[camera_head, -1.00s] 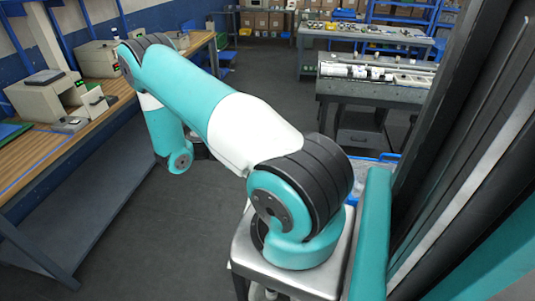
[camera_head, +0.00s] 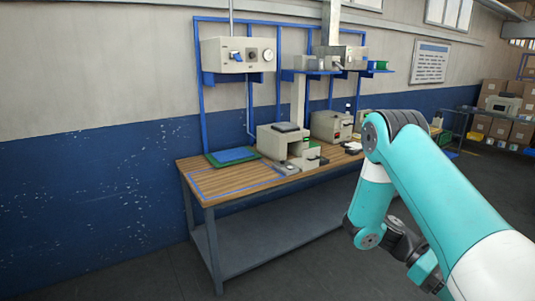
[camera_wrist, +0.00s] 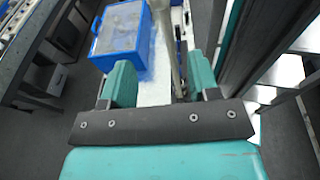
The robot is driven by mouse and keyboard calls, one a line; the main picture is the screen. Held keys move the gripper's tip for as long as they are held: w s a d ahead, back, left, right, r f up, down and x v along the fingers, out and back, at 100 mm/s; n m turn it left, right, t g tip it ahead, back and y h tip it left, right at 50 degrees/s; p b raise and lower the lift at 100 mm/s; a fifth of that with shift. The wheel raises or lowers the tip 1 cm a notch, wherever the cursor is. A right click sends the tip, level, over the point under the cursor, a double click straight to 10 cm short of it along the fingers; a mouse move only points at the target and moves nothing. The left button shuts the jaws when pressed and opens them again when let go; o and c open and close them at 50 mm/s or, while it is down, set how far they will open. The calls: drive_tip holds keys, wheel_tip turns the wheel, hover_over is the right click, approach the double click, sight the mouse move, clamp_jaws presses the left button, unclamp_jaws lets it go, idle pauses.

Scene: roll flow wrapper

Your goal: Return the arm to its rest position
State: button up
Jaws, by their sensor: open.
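My arm (camera_head: 430,185), teal and white with black joints, reaches in from the right edge of the head view. It is bent at the elbow, with its forearm hanging down. Its dark wrist (camera_head: 400,243) is low in front of the floor, and the fingers cannot be made out there. In the wrist view my gripper (camera_wrist: 162,80) shows two teal fingers set well apart. I see nothing clamped between them. Beyond and below the fingers are a pale surface and a blue box (camera_wrist: 122,28) with a greyish top.
A wooden-topped workbench (camera_head: 235,178) stands along the wall, with beige devices (camera_head: 283,140) and a green-blue mat (camera_head: 232,156) on it. A blue frame rises behind it. Cardboard boxes (camera_head: 500,130) are at the far right. The wrist view shows a grey table (camera_wrist: 30,50) at left. Floor in front is open.

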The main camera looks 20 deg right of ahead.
drive_tip(key=w+a+f+n+t+y+b, duration=0.1)
drive_tip(key=w+a+f+t+b, duration=0.1)
drive_tip(key=w+a+t+b, duration=0.4)
drive_tip(key=w+a+f+n+t+y+b, duration=0.1)
drive_tip(key=w+a+f+t+b, duration=0.2)
drive_tip(key=a, duration=0.6)
drive_tip(key=s+a+r+t+y+b, duration=0.1)
drive_tip(key=s+a+t+y+b, duration=0.1)
drive_tip(key=a, duration=0.4)
drive_tip(key=s+a+r+n+t+y+b, duration=0.1)
drive_tip(key=s+a+r+t+y+b, duration=0.1)
drive_tip(key=s+a, duration=0.3)
drive_tip(key=s+a+r+t+y+b, duration=0.2)
drive_tip(key=s+a+b, duration=0.1)
drive_tip(key=a, duration=0.6)
drive_tip(key=shift+s+n+y, duration=0.3)
drive_tip(key=shift+n+y, duration=0.1)
drive_tip(key=shift+r, duration=0.1)
